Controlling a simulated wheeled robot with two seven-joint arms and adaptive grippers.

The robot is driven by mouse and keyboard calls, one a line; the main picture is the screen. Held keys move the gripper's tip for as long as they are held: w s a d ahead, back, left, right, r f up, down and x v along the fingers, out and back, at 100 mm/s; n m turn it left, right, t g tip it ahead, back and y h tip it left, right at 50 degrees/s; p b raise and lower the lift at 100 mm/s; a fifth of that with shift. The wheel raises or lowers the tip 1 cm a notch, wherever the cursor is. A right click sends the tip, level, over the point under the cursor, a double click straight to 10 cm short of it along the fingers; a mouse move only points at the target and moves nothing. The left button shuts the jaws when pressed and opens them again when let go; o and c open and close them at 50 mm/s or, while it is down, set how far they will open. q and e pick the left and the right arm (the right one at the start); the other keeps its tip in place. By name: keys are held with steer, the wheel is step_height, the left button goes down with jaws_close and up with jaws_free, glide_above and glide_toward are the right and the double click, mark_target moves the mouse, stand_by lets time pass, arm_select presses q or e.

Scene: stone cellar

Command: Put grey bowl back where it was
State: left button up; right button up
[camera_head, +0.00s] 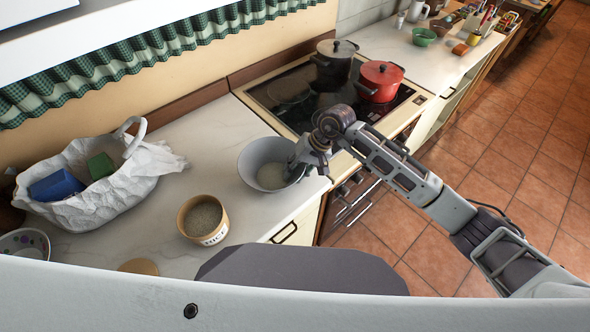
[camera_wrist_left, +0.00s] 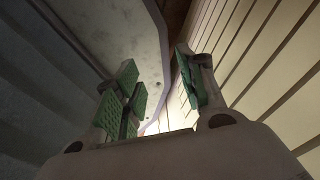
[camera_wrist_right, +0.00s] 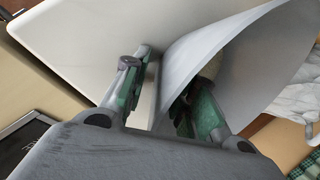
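The grey bowl (camera_head: 253,161) stands on the white counter (camera_head: 232,131) near its front edge, left of the stove, with something pale in its bottom. My right gripper (camera_head: 303,163) is at the bowl's right rim. In the right wrist view its fingers (camera_wrist_right: 168,90) are apart, with the bowl's wall (camera_wrist_right: 215,50) reaching between them; one finger is partly hidden by the bowl. I see no clear grip on the wall. My left gripper (camera_wrist_left: 160,95) shows only in its wrist view, open and empty, low by the cabinet fronts.
An open rice canister (camera_head: 204,219) stands left of the bowl. A white bag (camera_head: 105,195) with blue and green items is further left. Counter behind the bowl is clear.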

steer(key=shift+r, duration=0.1)
steer(key=b+v, duration=0.2)
steer(key=v, duration=1)
steer(key=shift+b, duration=0.35)
steer(key=shift+a, duration=0.1)
